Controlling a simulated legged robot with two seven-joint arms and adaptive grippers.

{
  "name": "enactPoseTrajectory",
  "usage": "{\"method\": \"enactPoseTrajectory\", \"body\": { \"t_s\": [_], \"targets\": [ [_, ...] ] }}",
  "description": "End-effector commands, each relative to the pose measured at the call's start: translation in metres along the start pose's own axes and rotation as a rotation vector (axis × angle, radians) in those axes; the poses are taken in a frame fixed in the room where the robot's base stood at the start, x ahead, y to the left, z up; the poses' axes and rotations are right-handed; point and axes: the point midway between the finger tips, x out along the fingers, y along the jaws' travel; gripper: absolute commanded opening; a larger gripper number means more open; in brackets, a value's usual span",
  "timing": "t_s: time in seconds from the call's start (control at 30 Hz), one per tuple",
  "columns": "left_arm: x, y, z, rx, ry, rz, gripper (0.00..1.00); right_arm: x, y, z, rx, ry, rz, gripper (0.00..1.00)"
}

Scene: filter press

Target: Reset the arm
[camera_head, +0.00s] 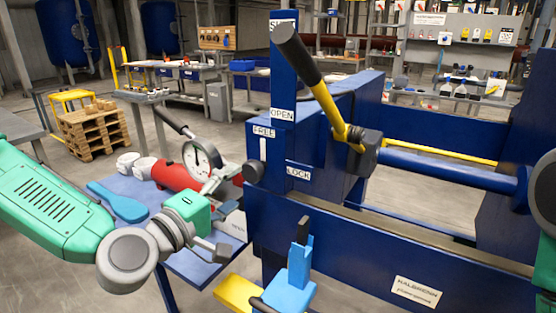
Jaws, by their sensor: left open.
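My left arm comes in from the left, green with grey joints. Its gripper (224,222) is open and empty in front of the press's left end, over the blue side table (190,262). The blue filter press (385,240) fills the middle and right. Its long lever (322,92), with a black grip and yellow shaft, is tilted up and left from a dark pivot. Labels on the press read OPEN, FREE and LOCK. My right gripper is not in view; only grey and green parts of my right arm show at the right edge.
A red pump (177,176) with a round gauge (202,160) stands on the side table, close behind my left gripper. A blue paddle-shaped thing (118,203) lies near my forearm. A light-blue upright piece (291,275) stands before the press. Wooden pallets (93,130) are stacked behind.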

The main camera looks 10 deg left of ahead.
Motion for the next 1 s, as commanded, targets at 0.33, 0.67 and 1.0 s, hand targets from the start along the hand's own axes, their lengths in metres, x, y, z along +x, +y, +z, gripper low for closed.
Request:
{"method": "enactPoseTrajectory", "body": {
  "t_s": [0.33,0.67,1.0],
  "targets": [
    [-0.046,-0.144,0.077,0.248,-0.272,-0.390,0.62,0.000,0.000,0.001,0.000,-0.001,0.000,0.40],
    [-0.214,-0.317,0.103,0.680,-0.755,-0.952,0.62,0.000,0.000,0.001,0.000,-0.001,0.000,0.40],
    [-0.310,-0.358,0.067,0.916,-1.017,-1.219,0.62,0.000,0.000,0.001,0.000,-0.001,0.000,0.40]
  ]
}}
